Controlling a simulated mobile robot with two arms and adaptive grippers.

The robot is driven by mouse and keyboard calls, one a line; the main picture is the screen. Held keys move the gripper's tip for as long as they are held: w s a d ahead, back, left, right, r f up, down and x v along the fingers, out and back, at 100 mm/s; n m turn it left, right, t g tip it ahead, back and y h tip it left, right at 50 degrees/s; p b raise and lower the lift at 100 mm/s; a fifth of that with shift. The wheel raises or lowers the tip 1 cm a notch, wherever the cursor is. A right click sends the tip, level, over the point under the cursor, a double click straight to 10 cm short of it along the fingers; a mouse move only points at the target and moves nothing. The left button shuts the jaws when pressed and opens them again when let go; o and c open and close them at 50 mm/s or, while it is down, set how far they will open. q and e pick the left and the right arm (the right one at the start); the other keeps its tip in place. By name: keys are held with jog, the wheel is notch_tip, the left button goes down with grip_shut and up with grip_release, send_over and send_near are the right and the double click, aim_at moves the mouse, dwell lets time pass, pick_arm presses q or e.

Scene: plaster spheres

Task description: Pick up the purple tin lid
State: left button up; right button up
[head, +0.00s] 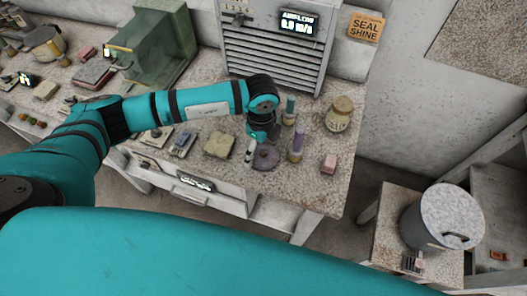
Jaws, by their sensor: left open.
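The purple tin lid (266,158) is a flat, dull purple disc on the speckled worktop, near its front edge. My left gripper (258,145) is right over the lid's back left side, pointing down, with its fingers apart. The fingers partly cover the lid, and I cannot tell whether they touch it. My right gripper is not in view.
A purple-topped cylinder (296,144) stands close right of the lid, and a green-topped one (289,110) behind. A yellowish block (219,145) lies left, a pink block (329,163) right. A jar (340,113) stands behind. A vented cabinet (270,50) blocks the back.

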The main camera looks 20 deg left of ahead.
pick_arm(q)
jog(key=shift+f, duration=1.4)
jog(key=c, duration=0.7)
jog(key=shift+c, duration=0.2)
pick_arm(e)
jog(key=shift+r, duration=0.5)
pick_arm(q)
jog(key=shift+r, duration=0.15)
